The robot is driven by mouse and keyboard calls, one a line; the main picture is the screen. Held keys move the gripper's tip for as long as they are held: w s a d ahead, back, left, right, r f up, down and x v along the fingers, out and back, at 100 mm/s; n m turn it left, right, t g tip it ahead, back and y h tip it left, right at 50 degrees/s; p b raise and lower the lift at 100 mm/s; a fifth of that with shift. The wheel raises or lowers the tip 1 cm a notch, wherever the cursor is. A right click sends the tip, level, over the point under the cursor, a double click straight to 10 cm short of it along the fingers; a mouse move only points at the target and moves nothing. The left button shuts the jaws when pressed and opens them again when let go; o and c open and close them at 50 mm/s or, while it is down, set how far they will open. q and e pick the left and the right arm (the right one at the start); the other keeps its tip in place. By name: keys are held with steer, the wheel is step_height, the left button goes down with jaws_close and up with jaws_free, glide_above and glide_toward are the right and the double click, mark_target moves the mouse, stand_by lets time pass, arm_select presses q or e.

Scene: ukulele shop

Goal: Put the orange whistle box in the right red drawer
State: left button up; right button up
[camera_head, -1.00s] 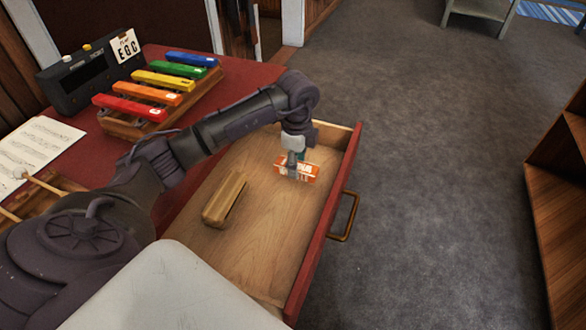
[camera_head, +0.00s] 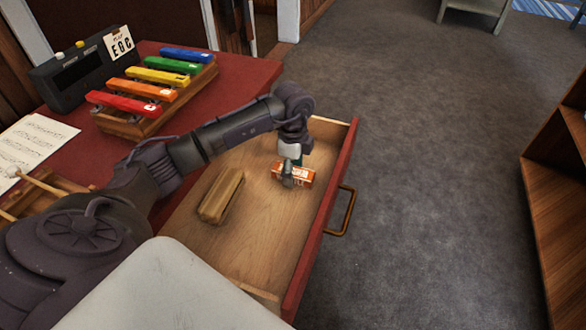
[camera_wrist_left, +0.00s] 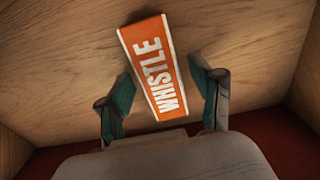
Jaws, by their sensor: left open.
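The orange whistle box (camera_head: 301,174) lies inside the open red drawer (camera_head: 334,190), toward its far end. My left gripper (camera_head: 289,178) is low in the drawer at the box. In the left wrist view the box (camera_wrist_left: 155,66) shows its orange face with white "WHISTLE" lettering, and the left gripper's fingers (camera_wrist_left: 165,105) stand apart on either side of its lower end, with gaps to it. The gripper is open. My right gripper is not in view.
A wooden block-like object (camera_head: 221,195) lies in the same drawer, nearer to me. A brass handle (camera_head: 343,211) is on the drawer front. A coloured xylophone (camera_head: 150,95), a dark device (camera_head: 75,75) and sheet music (camera_head: 32,143) are on the red tabletop. Open floor lies to the right.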

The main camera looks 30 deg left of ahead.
arm_select(q)
steer(key=shift+r, duration=0.25)
step_height(320, 180, up, 12)
steer(key=p, duration=0.1)
steer(key=shift+p, duration=0.3)
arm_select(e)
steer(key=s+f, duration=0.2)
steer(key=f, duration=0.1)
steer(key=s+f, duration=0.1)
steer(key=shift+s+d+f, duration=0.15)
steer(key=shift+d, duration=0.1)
